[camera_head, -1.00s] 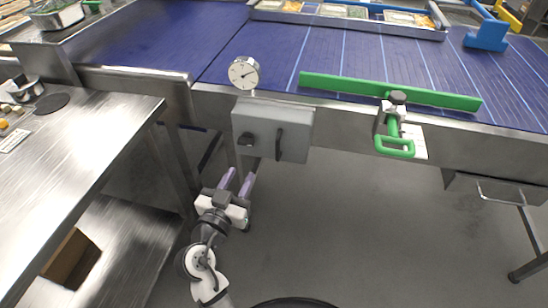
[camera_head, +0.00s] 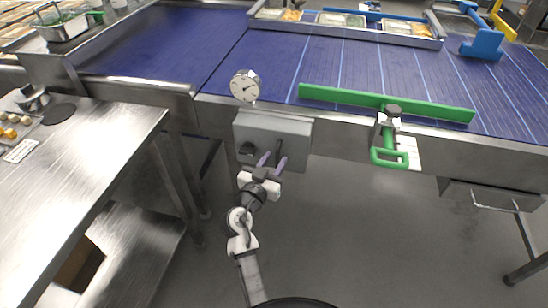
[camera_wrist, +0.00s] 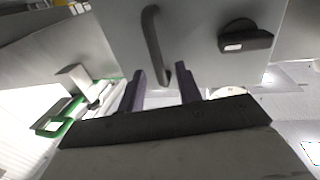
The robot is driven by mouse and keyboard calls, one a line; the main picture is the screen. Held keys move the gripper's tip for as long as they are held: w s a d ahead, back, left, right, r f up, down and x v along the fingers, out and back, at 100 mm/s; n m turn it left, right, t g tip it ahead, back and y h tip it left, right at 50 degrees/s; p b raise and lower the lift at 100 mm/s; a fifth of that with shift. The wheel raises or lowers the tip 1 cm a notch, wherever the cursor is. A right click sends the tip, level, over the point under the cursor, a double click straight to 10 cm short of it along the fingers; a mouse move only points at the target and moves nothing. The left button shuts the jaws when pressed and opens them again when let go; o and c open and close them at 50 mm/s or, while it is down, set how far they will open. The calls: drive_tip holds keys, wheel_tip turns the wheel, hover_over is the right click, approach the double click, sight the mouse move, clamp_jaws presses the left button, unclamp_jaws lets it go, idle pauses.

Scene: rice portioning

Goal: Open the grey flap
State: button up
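The grey flap (camera_head: 298,144) is the front of a grey metal box hung under the conveyor's edge. It looks closed. It carries a black upright bar handle (camera_head: 279,147) and a dark knob (camera_head: 247,149) to its left. My gripper (camera_head: 272,162) is just below and in front of the handle, its purple fingers apart. In the wrist view, the flap (camera_wrist: 200,45) fills the top, with the knob (camera_wrist: 245,38) at right. One end of the handle (camera_wrist: 153,40) shows between the open fingertips (camera_wrist: 161,75). Whether they touch it I cannot tell.
A round dial gauge (camera_head: 245,86) stands above the box. A green bar (camera_head: 385,101) with a green handle (camera_head: 389,158) is to the right on the blue conveyor (camera_head: 330,60). A steel table (camera_head: 75,160) stands at left. The floor below the box is clear.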

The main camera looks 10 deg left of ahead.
drive_tip(key=shift+w+d, duration=0.1)
drive_tip(key=shift+w, duration=0.2)
clamp_jaws()
drive_tip(key=shift+s+d, duration=0.15)
